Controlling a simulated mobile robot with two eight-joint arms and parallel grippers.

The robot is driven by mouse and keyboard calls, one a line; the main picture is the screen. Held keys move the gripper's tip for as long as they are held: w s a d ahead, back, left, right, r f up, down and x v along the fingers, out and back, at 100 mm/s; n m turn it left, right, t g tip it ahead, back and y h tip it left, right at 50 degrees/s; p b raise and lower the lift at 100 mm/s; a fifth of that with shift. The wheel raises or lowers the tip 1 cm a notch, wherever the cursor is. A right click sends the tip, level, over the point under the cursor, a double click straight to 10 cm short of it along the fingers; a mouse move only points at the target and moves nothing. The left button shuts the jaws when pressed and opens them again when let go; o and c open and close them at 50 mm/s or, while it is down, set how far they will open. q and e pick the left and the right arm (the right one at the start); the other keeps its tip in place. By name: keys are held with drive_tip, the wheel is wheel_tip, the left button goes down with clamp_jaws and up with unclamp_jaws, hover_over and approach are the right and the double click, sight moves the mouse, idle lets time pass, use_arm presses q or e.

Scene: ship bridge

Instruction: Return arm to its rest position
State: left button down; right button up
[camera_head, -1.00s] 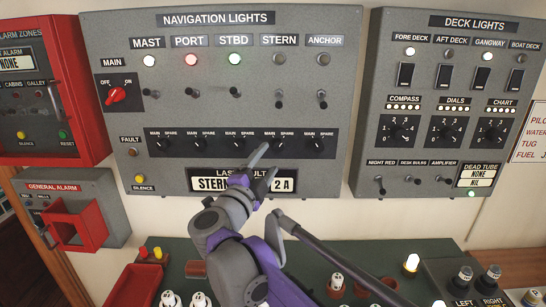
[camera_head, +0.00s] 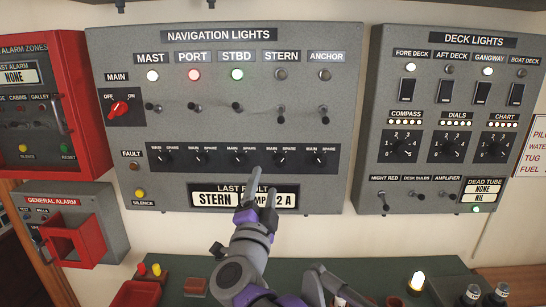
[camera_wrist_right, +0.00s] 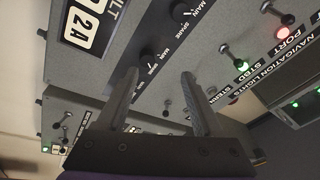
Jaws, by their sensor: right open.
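My right gripper (camera_head: 251,190) is open and empty in the head view. It is in front of the lower part of the navigation lights panel (camera_head: 120,80), with its fingers pointing up across the last fault label (camera_head: 215,199). In the right wrist view the two fingers (camera_wrist_right: 160,95) stand apart with nothing between them, and the panel's knobs and toggles lie beyond. I cannot tell the exact gap to the panel, but no control is gripped. My left gripper is in neither current view.
The deck lights panel (camera_head: 460,100) is at the right. The red alarm box (camera_head: 90,100) and general alarm box (camera_head: 110,220) are at the left. Wall shows between the two upper panels.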

drive_tip(key=s+d+f+n+g, duration=0.4)
drive_tip(key=s+d+f, duration=0.3)
drive_tip(key=f, duration=0.5)
drive_tip(key=s+d+f+n+g+y, duration=0.1)
drive_tip(key=s+d+f+n+g, duration=0.4)
drive_tip(key=s+f, duration=0.6)
drive_tip(key=s+d+f+n+g+y, duration=0.1)
drive_tip(key=s+d+f+n+g, duration=0.3)
drive_tip(key=s+d+f, duration=0.5)
wheel_tip(320, 180, down, 5)
drive_tip(key=shift+s+f+n+g, duration=0.1)
drive_tip(key=shift+s+n+g, duration=0.2)
drive_tip(key=shift+s+g, duration=0.35)
drive_tip(key=shift+w+d, duration=0.1)
drive_tip(key=shift+w, duration=0.1)
